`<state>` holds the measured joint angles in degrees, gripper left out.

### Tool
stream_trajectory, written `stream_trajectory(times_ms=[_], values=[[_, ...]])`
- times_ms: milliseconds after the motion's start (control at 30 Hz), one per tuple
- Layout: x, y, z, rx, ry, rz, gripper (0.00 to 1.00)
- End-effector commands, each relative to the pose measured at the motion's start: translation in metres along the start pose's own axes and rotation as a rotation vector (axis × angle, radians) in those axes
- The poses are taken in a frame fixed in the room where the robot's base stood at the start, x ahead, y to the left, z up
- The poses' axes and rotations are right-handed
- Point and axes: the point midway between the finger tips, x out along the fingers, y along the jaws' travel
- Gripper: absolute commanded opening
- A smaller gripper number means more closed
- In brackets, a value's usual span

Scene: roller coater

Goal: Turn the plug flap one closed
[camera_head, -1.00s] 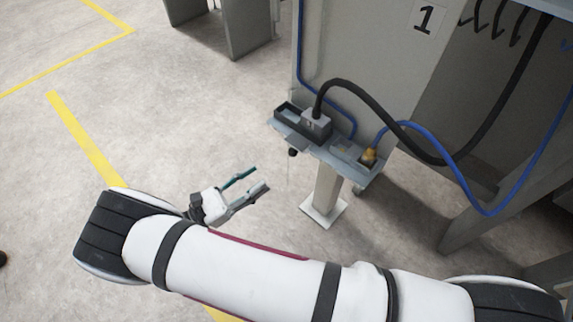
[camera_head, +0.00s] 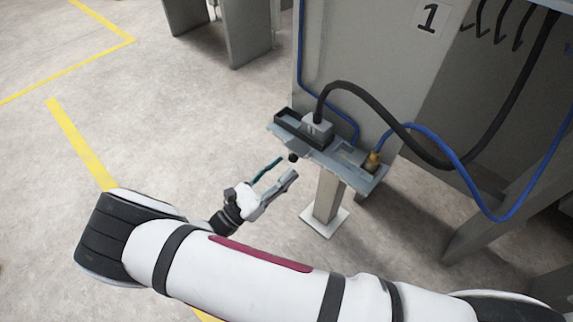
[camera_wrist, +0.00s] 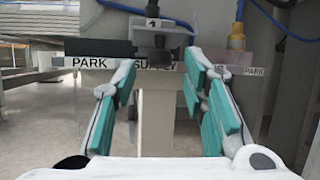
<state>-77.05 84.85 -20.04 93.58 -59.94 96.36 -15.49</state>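The grey flap or bracket with the small label "1" (camera_wrist: 153,22) shows at the top middle of the wrist view. A black knob (camera_wrist: 160,42) hangs just below it; the knob also shows in the head view (camera_head: 293,157) under the shelf's front edge. A grey plug with a black cable (camera_head: 317,127) sits on the shelf, its lower part hidden by the socket. My gripper (camera_head: 288,168) is open and empty, just below and in front of the knob. In the wrist view its teal-padded fingers (camera_wrist: 160,75) stand to the left and right below the knob, apart from it.
The shelf (camera_head: 343,171) stands on a grey post (camera_head: 327,198) with a square foot. A blue hose with a brass fitting (camera_head: 373,160) is at the shelf's right end. "PARK" and "SUPPLY" labels line the shelf front. Floor at the left is clear.

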Motion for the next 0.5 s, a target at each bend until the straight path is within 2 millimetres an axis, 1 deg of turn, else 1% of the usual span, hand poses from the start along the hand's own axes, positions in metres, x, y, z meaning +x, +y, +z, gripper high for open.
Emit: stream_trajectory(times_ms=[100, 200, 500], values=[[0.013, 0.0, 0.0, 0.0, 0.0, 0.0, 0.4], [0.02, 0.0, 0.0, 0.001, 0.0, 0.0, 0.4], [0.023, 0.0, 0.0, 0.0, 0.0, 0.0, 0.4]])
